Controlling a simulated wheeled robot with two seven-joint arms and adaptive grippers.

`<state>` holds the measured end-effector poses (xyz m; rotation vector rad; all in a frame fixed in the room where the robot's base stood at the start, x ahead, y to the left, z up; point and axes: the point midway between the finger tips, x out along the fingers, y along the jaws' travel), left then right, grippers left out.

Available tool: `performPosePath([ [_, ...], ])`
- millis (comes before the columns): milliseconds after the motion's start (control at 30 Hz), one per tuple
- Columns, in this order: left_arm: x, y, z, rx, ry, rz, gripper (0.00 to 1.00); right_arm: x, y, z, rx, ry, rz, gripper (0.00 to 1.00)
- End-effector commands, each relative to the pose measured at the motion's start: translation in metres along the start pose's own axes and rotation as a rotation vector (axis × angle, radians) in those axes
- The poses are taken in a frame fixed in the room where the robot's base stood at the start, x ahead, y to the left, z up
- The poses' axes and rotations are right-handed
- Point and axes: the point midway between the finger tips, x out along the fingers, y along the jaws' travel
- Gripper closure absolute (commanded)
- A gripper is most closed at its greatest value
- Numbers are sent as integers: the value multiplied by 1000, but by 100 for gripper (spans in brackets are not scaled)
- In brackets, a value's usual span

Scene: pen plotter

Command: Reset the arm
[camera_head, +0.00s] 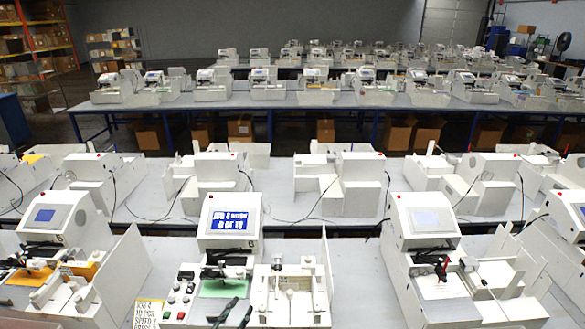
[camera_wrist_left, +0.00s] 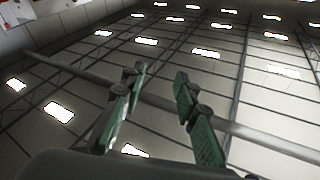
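My left gripper (camera_head: 242,304) shows at the bottom of the head view, in front of the middle pen plotter (camera_head: 229,222) with its lit blue screen. Its two dark green fingers are apart with nothing between them. In the left wrist view the gripper (camera_wrist_left: 160,74) is open and empty, with green pads on its fingers, and it points up toward the ceiling. My right gripper is not in view.
More white plotters stand close by, one at the left (camera_head: 52,215) and one at the right (camera_head: 424,222). A yellow-edged paper sign (camera_head: 147,313) is at the lower left. Rows of machines and cardboard boxes (camera_head: 397,133) lie behind. The left wrist view shows ceiling beams and lights (camera_wrist_left: 58,111).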

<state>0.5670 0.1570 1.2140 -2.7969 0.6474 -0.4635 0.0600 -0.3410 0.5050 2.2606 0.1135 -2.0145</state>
Motion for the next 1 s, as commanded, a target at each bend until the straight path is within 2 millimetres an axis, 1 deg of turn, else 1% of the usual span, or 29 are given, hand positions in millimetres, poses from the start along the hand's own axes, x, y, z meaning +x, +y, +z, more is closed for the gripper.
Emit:
performPosePath([
  [167,-26,-9,38,-38,-198,-49,72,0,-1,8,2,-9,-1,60],
  [267,-56,-16,67,-71,-360,-87,72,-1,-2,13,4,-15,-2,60],
  [300,-72,-18,80,-88,-439,-104,72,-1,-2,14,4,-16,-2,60],
  [367,-102,-21,100,-118,-567,-131,72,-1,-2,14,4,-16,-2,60],
  [400,-125,-22,112,-139,-654,-148,72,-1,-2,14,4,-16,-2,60],
  [467,-160,-22,127,-172,-781,-173,72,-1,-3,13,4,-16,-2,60],
  [500,-185,-21,135,-194,-865,-188,72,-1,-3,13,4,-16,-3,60],
  [533,-203,-20,140,-211,-924,-198,72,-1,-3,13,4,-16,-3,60],
  [567,-220,-18,143,-226,-977,-208,72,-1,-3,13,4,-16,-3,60],
  [600,-242,-16,147,-245,-1043,-218,72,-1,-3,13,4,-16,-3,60],
  [700,-286,-10,151,-286,-1176,-239,72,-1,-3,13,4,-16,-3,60],
  [800,-321,-4,150,-319,-1280,-253,72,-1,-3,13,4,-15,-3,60],
  [1000,-380,8,143,-378,-1446,-276,72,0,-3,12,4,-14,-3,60],
])
